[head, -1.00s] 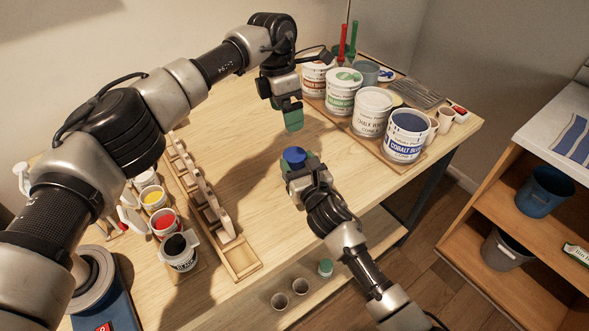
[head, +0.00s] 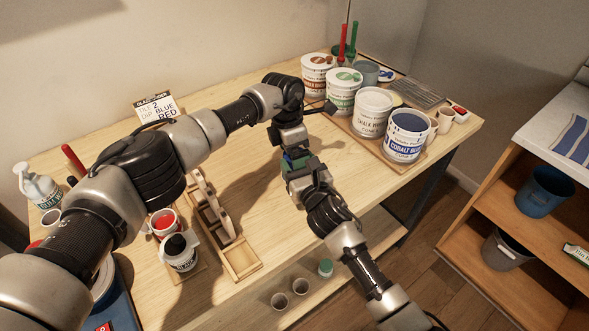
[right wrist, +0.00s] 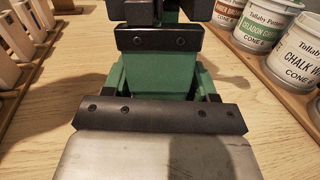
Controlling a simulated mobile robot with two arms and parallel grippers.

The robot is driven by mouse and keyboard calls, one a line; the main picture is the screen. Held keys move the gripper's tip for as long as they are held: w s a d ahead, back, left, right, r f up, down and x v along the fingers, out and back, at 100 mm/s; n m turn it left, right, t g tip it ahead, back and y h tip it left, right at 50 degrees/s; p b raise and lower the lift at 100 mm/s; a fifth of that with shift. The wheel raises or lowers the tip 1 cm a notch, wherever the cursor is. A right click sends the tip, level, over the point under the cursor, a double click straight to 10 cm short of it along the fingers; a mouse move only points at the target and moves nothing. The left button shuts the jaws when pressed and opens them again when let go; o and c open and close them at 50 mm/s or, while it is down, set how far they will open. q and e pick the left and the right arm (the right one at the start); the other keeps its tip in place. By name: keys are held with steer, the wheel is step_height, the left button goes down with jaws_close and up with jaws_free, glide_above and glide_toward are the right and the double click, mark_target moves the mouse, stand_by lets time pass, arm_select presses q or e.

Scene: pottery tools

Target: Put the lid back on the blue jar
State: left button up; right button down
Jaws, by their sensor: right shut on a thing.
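The cobalt blue jar (head: 404,148) stands upright at the right of the table, its top uncovered and dark blue inside. A white disc with a blue patch (head: 387,74), like a lid, lies behind the row of jars. My right gripper (head: 297,164) is over the middle of the table, shut on a small round blue thing (head: 288,154), now mostly hidden. My left gripper (head: 294,149) is right against it from above. Whether its jaws are open is hidden. The right wrist view shows the green fingers of both grippers close together, the blue thing out of sight.
A wooden rack (head: 222,225) and a black pot (head: 180,252) are at left. The table between is bare.

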arm_select(q)
steer(key=shift+c, duration=0.2)
steer(key=c, duration=1)
steer(key=o, duration=0.9)
steer(key=shift+o, duration=0.2)
steer(key=shift+r, duration=2.3)
steer(key=shift+d+r, duration=0.1)
steer(key=shift+c, duration=1.1)
arm_select(e)
steer(key=shift+d, duration=0.1)
arm_select(q)
steer(key=d+r+t+y, duration=0.1)
steer(key=d+r+y, duration=0.2)
steer(key=r, duration=0.4)
steer(key=shift+s+d+t+y, duration=0.3)
steer(key=shift+s+y, duration=0.1)
steer(key=shift+y, duration=0.5)
steer(key=shift+f, duration=0.1)
